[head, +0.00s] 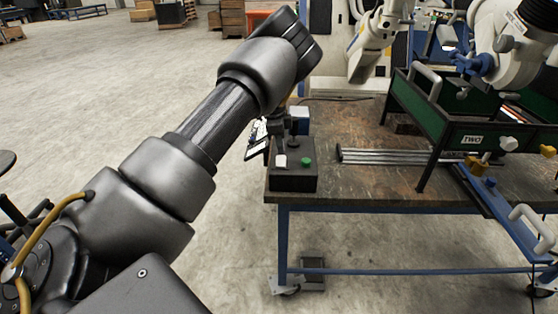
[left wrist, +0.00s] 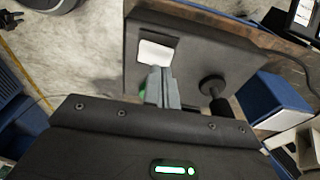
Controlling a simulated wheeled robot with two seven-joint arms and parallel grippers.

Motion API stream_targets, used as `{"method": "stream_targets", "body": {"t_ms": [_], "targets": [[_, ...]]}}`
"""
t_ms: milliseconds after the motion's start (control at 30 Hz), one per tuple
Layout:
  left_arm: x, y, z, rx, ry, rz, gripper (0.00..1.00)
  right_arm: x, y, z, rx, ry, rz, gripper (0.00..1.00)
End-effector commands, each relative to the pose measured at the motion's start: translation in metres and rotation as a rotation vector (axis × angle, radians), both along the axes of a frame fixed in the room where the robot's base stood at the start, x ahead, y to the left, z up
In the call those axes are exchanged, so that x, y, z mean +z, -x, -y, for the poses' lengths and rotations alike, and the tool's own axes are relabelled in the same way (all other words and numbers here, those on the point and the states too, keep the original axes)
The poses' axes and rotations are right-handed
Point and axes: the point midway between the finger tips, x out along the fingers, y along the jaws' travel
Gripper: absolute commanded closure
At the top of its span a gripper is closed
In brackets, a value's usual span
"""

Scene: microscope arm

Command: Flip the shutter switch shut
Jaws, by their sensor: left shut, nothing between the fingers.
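A black control box (head: 293,180) stands on the near left corner of the table. On its top are a white switch plate (head: 281,161), a green button (head: 307,161) and a black stick. In the left wrist view the white plate (left wrist: 156,53) sits in a dark frame, and the round-ended black stick (left wrist: 213,88) is to its right. My left gripper (left wrist: 160,72) is shut and empty. Its fingertips appear right at the plate's lower edge; I cannot tell whether they touch. A bit of green shows beside the fingers. The right gripper is not in view.
The worktop (head: 385,182) has metal rails (head: 390,156) right of the box and a green frame (head: 470,130) further right. White equipment arms hang above the back. A blue box (left wrist: 275,98) stands beside the control box. The floor at left is open.

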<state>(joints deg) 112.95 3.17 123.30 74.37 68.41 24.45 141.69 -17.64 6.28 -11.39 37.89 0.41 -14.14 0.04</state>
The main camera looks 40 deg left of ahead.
Motion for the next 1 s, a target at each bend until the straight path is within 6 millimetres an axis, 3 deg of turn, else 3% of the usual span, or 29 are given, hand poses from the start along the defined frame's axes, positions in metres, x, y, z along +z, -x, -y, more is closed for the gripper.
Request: {"method": "stream_targets", "body": {"t_ms": [1000], "targets": [[-0.017,0.0,0.0,0.0,0.001,0.001,1.0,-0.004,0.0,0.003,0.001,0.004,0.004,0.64]]}}
